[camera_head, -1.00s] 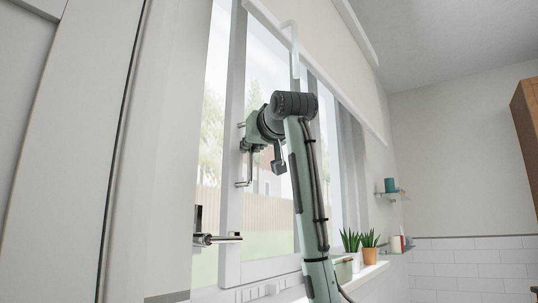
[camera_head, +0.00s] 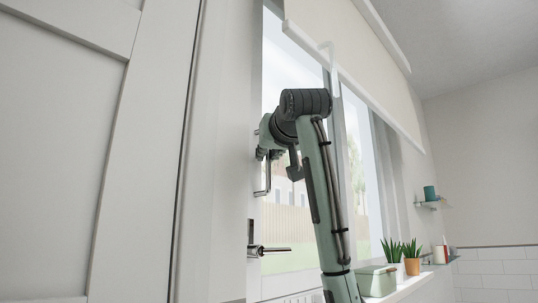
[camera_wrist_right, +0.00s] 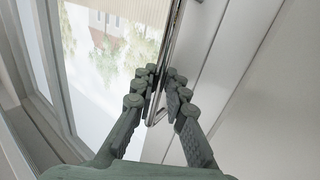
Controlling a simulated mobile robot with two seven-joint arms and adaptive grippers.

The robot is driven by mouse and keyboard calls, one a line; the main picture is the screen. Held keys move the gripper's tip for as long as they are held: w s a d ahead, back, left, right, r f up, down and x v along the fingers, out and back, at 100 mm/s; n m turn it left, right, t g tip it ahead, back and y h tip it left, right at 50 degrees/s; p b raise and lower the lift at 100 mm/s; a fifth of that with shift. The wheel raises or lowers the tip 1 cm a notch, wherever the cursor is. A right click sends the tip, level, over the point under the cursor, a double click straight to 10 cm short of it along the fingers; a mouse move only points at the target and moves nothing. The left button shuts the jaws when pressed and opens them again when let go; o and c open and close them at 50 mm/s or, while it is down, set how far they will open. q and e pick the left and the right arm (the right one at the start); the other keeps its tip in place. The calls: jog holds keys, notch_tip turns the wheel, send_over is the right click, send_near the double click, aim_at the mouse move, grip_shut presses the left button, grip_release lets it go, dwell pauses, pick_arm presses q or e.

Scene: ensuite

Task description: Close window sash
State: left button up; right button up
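The window (camera_head: 350,125) shows at the centre of the head view, with pale frame and glass. My right gripper (camera_head: 263,153) is at the left side of the window, by a slim metal handle (camera_head: 267,183). In the right wrist view, the fingers of my right gripper (camera_wrist_right: 160,82) are close together on both sides of this metal handle (camera_wrist_right: 173,38), which runs between them. A pale frame upright (camera_wrist_right: 205,70) is right of the fingers and glass is left. Another lever handle (camera_head: 268,250) is lower left in the head view. My left gripper is out of view.
A white panelled door or panel (camera_head: 75,130) fills the left. A roller blind (camera_head: 350,60) covers the window's upper part. Potted plants (camera_head: 412,262) and a green box (camera_head: 376,280) stand on the sill, right of my arm. Small shelves (camera_head: 433,204) hang beyond.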

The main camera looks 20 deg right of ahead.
jog(key=shift+o, duration=0.5)
jog(key=shift+a, duration=0.25)
jog(key=shift+d+r, duration=0.1)
jog(key=shift+s, duration=0.15)
jog(key=s+a, duration=0.2)
jog(key=s, duration=0.9)
jog(key=shift+s+a, duration=0.15)
jog(key=shift+s, duration=0.15)
